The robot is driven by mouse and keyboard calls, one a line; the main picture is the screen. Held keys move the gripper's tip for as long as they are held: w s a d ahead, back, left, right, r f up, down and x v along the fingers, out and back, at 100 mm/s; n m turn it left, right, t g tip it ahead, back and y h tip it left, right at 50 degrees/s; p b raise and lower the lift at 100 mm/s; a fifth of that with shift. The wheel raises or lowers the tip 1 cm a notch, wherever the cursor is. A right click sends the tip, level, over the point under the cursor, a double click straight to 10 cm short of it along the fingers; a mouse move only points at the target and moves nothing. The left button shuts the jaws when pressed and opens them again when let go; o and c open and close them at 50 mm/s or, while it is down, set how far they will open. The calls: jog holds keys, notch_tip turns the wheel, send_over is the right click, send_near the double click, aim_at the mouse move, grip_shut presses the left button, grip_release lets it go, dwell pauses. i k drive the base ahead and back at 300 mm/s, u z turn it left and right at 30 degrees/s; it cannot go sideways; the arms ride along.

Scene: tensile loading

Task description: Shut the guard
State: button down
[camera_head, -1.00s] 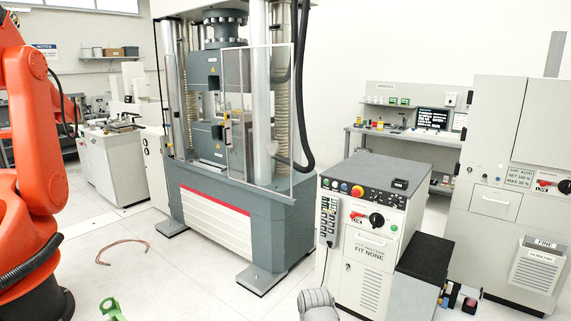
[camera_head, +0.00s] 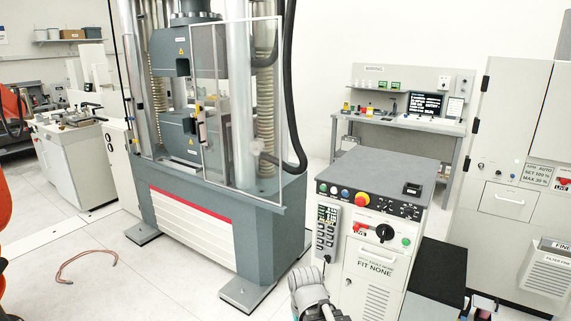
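The guard (camera_head: 238,70) is a clear, thin-framed panel on the front right of the grey testing machine (camera_head: 210,220). It stands upright in front of the right column. The left part of the machine's opening, with the dark grey grip blocks (camera_head: 181,137), looks uncovered, so the guard appears to stand open. A small handle (camera_head: 201,128) shows near its left edge. A grey ribbed part of my arm shows at the bottom middle, with a dark piece beside it that may be my gripper (camera_head: 328,312). It is well short of the guard. Its fingers cannot be made out.
A control cabinet (camera_head: 370,265) with buttons stands right of the machine, with a black-topped box (camera_head: 438,270) beside it. A copper-coloured hose (camera_head: 85,265) lies on the floor at left. Clear floor lies in front of the machine. An orange shape edges in at far left.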

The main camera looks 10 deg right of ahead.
aim_at(202, 127)
jog(key=i, duration=1.8)
jog(key=z, duration=0.8)
